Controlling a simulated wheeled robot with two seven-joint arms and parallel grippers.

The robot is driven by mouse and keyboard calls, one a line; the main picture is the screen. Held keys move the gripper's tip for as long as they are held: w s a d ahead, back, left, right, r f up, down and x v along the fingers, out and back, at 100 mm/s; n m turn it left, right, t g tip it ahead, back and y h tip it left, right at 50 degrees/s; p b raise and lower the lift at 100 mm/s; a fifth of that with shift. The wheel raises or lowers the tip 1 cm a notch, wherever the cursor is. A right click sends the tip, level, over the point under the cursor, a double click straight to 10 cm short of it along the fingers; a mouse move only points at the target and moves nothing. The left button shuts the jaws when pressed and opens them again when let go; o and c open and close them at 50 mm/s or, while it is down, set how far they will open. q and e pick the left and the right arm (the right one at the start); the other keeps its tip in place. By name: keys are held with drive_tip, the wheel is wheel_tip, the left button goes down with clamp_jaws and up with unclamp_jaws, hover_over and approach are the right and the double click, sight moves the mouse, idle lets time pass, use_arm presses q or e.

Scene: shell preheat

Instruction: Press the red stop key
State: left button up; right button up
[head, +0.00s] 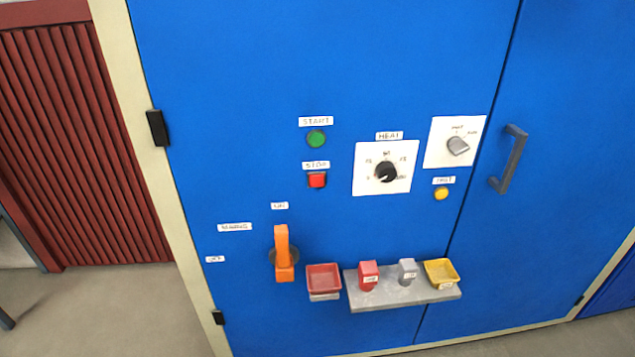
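Nothing covers the stop key. Neither of my grippers shows in the head view.
An orange lever (282,252) sticks up below left of the key. A grey shelf (385,296) below holds a red block, a grey block and a yellow tray (441,273); a red tray (323,278) sits beside it. Black dial (386,172) and door handle (508,160) are right.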

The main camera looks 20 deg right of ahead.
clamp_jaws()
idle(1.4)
